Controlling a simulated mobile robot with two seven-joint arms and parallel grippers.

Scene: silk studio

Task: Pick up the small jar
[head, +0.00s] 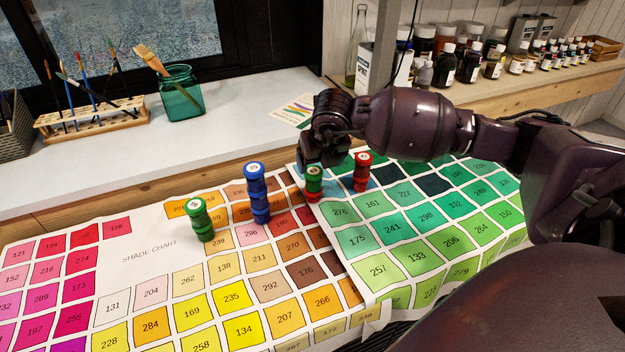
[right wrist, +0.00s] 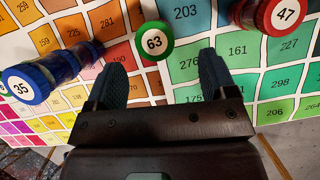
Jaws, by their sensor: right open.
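Several small jars with numbered lids stand on the shade chart. A green-lidded jar marked 63 (right wrist: 154,41) lies just ahead of my right gripper's fingertips, roughly centred between them. In the head view it appears to be the small green and red jar (head: 314,185), right under the gripper. My right gripper (head: 322,158) is open and empty, pointing down; its two dark fingers show apart in the right wrist view (right wrist: 160,72). A red jar (head: 362,172), lid 47, stands to its right. A taller blue jar (head: 257,193), lid 35, and a green jar (head: 199,220) stand to its left. My left gripper is out of view.
The colour chart sheets (head: 150,255) cover the near table. Behind are a pale ledge (head: 240,125), a brush rack (head: 90,118), a green glass with a brush (head: 181,95) and a shelf of bottles (head: 468,65). The red and blue jars stand close on either side.

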